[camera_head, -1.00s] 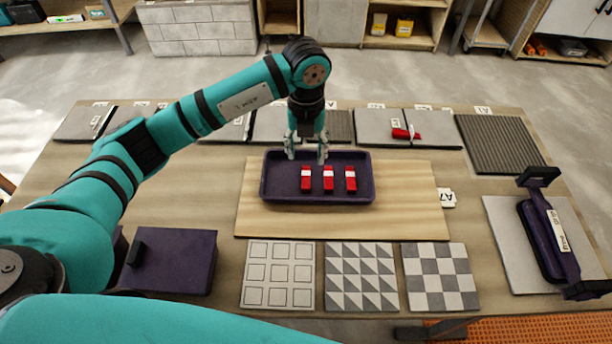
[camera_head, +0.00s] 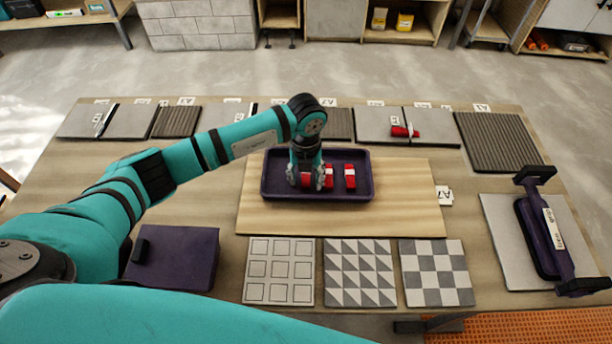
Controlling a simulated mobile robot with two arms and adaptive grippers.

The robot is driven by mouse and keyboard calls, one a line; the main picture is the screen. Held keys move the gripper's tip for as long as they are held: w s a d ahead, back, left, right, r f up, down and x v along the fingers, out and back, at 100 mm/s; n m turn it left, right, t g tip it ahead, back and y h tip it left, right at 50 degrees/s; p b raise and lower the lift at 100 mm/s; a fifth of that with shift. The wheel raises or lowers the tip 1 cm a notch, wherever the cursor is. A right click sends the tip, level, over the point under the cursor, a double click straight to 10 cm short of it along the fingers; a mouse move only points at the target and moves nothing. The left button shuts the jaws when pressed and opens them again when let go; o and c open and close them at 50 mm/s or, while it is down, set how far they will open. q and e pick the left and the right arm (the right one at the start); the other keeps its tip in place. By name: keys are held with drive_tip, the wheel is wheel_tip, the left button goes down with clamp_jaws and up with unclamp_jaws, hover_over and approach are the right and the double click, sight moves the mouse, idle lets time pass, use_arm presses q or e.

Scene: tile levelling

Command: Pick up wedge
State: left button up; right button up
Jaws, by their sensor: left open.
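Red and white wedges lie in the dark purple tray (camera_head: 362,193). The right wedge (camera_head: 350,176) is fully in view, and the middle wedge (camera_head: 329,172) shows beside my gripper. The left wedge (camera_head: 306,180) is partly hidden by my gripper. My left gripper (camera_head: 308,184) points down into the tray, its open fingers around or just above the left wedge; I cannot tell if they touch it. Another red wedge (camera_head: 404,132) lies on the grey tiles at the back of the table. My right gripper is not in view.
The tray stands on a pale wooden board (camera_head: 400,215). Three patterned tiles (camera_head: 358,272) lie along the front. A purple box (camera_head: 178,257) is at front left. A purple two-handled tool (camera_head: 545,235) rests on a grey tile at right. Grey and ribbed tiles (camera_head: 500,142) line the back.

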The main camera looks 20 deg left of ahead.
sight(307, 182)
use_arm(q)
drive_tip(key=c, duration=0.9)
drive_tip(key=shift+r, duration=0.2)
drive_tip(key=shift+r, duration=0.6)
drive_tip(key=shift+s+d+r+b, duration=0.15)
drive_tip(key=shift+r+b, duration=0.15)
drive_tip(key=shift+r, duration=0.2)
drive_tip(key=shift+s+d+r+b, duration=0.15)
drive_tip(key=shift+r+b, duration=0.1)
drive_tip(key=shift+r, duration=0.25)
drive_tip(key=s+d, duration=0.3)
drive_tip(key=s+d+r+b, duration=0.1)
drive_tip(key=s+d, duration=0.3)
drive_tip(key=s+d+b, duration=0.1)
drive_tip(key=s+d, duration=0.2)
drive_tip(key=d, duration=0.1)
drive_tip(key=shift+s+r, duration=0.25)
